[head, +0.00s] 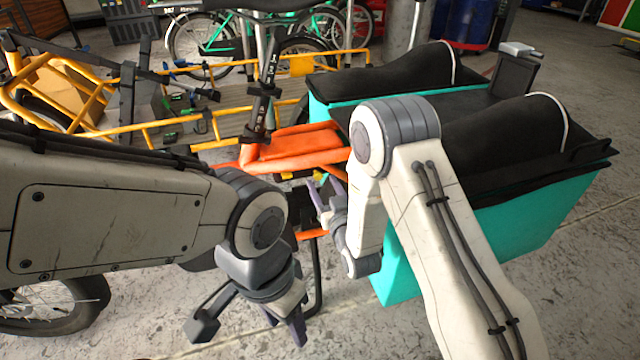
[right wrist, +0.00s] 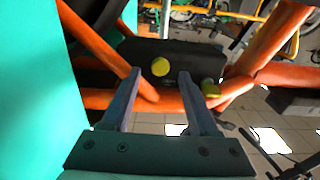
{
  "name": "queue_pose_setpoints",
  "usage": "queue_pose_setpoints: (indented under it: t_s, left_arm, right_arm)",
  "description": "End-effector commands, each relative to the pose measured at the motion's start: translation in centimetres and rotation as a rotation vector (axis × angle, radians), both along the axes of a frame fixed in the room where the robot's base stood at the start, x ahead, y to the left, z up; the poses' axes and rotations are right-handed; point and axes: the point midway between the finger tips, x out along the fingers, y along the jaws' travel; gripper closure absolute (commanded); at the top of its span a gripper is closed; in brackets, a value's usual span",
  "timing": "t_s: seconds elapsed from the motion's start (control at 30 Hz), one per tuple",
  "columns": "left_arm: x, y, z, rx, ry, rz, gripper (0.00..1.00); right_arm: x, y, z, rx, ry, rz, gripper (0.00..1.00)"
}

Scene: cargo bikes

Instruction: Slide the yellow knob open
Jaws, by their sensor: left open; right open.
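A round yellow knob (right wrist: 160,67) sits on a dark box-like part between orange frame tubes in the right wrist view. A second, duller yellow piece (right wrist: 210,88) lies just right of it. My right gripper (right wrist: 158,76) is open, its two fingers pointing toward the round knob, which appears between the fingertips. I cannot tell whether they touch it. In the head view my right gripper (head: 322,198) is beside the orange frame, left of the teal box. My left gripper (head: 298,325) hangs low over the floor, open and empty.
The orange bike frame (head: 300,148) and the teal cargo box (head: 480,215) with black covers close in on my right gripper. A yellow-railed cargo bike (head: 150,132) stands behind. Concrete floor is free at the lower right.

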Motion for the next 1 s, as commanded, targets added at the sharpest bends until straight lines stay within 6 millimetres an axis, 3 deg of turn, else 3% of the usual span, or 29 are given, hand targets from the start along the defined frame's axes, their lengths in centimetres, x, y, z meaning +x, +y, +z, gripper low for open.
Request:
queue_pose_setpoints:
  t_s: [0.2,0.53,0.57,0.7,1.0]
  left_arm:
    - [0.0,0.0,-0.9,0.0,0.0,0.0,0.5]
    - [0.0,0.0,-0.9,0.0,0.0,0.0,0.5]
    - [0.0,0.0,-0.9,0.0,0.0,0.0,0.5]
    - [0.0,0.0,-0.9,0.0,0.0,0.0,0.5]
    - [0.0,0.0,-0.9,0.0,0.0,0.0,0.5]
  right_arm:
    - [2.4,0.8,-0.1,0.001,-0.002,0.0,0.39]
    - [2.8,0.9,0.0,0.0,0.001,0.0,0.39]
    - [2.8,0.9,0.0,0.0,0.001,0.0,0.43]
    - [2.8,0.9,0.0,0.0,0.001,0.0,0.97]
    - [2.8,0.9,0.0,-0.001,0.002,0.0,1.0]
